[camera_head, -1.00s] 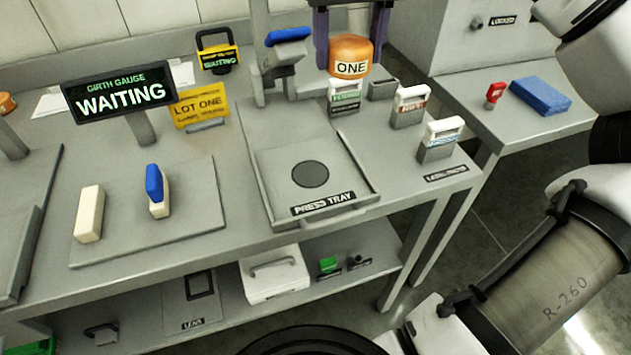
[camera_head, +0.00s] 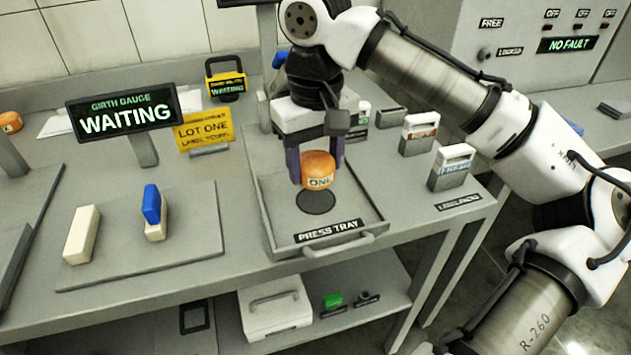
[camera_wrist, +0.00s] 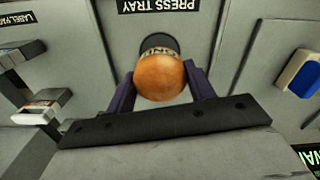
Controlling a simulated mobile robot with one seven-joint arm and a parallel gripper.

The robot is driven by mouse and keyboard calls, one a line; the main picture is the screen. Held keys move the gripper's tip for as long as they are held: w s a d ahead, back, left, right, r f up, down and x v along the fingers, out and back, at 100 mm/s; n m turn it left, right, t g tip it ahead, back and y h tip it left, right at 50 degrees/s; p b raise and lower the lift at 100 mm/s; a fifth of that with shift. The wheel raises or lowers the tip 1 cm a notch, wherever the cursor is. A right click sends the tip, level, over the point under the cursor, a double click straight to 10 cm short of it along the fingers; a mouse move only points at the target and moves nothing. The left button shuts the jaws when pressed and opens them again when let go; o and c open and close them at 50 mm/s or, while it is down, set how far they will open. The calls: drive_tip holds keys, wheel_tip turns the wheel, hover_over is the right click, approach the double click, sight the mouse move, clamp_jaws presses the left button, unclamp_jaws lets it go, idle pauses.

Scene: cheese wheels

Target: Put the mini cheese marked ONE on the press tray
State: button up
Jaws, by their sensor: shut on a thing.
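The orange mini cheese marked ONE (camera_head: 318,168) is between the purple fingers of my gripper (camera_head: 316,165), which is shut on it. It is over the press tray (camera_head: 365,205), just behind the dark round spot (camera_head: 316,201) in the head view. I cannot tell for certain whether its underside touches the tray. In the wrist view the cheese (camera_wrist: 159,77) sits between the two fingers (camera_wrist: 160,88) and covers part of the dark spot. The tray's label is at its front edge.
The girth gauge sign (camera_head: 124,112) reads WAITING, and a yellow LOT ONE card (camera_head: 203,131) stands beside it. A white block (camera_head: 82,234) and a blue-and-white piece (camera_head: 153,213) are on a plate at left. Label holders (camera_head: 452,167) stand right of the tray.

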sight(316, 183)
drive_tip(key=shift+f, duration=2.2)
drive_tip(key=shift+f, duration=0.1)
drive_tip(key=o, duration=1)
wheel_tip(316, 183, up, 12)
drive_tip(key=shift+r+p, duration=0.15)
drive_tip(key=shift+p, duration=0.2)
